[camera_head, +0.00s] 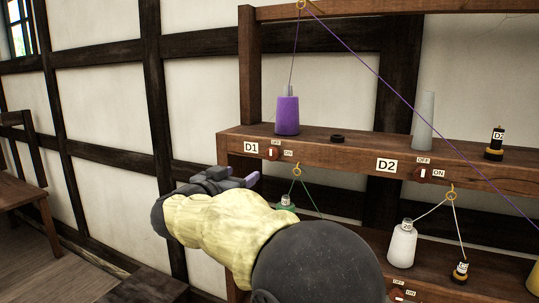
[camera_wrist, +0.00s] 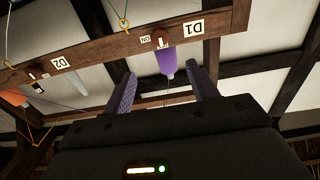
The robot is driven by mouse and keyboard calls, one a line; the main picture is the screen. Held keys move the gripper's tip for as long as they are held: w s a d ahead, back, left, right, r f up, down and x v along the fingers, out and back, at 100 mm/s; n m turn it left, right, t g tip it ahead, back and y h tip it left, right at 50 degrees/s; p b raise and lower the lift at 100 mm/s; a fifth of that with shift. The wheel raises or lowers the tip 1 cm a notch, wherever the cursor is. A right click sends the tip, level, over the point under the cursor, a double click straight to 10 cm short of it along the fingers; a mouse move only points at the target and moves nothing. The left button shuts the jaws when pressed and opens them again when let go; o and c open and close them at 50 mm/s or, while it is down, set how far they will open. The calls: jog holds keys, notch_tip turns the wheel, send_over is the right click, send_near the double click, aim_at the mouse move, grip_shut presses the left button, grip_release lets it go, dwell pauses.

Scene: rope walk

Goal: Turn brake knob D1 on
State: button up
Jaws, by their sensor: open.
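Brake knob D1 (camera_head: 272,153) is a small red-brown knob on the front of the shelf rail, right of its D1 label (camera_head: 251,148). Its white mark looks upright, towards the OFF label above; the ON label (camera_head: 288,153) is at its right. My gripper (camera_head: 236,177) is below and a little left of the knob, apart from it. In the wrist view the scene is upside down; the knob (camera_wrist: 161,40) is ahead of my open, empty fingers (camera_wrist: 165,86), beyond their tips.
The purple spool (camera_head: 287,115) stands on the shelf above knob D1. Knob D2 (camera_head: 423,174) is farther right. A thread eye (camera_head: 296,170) with green thread hangs below the rail near my gripper. A white spool (camera_head: 402,244) stands on the lower shelf. The wall left of the rack is clear.

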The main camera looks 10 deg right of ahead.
aim_at(271, 155)
jog(key=p+x, duration=0.6)
jog(key=x, duration=1.1)
jog(key=shift+w+d+p, duration=0.15)
jog(key=shift+p, duration=0.2)
jog(key=shift+f, duration=0.1)
jog(key=c, duration=1)
jog(key=shift+o, duration=0.2)
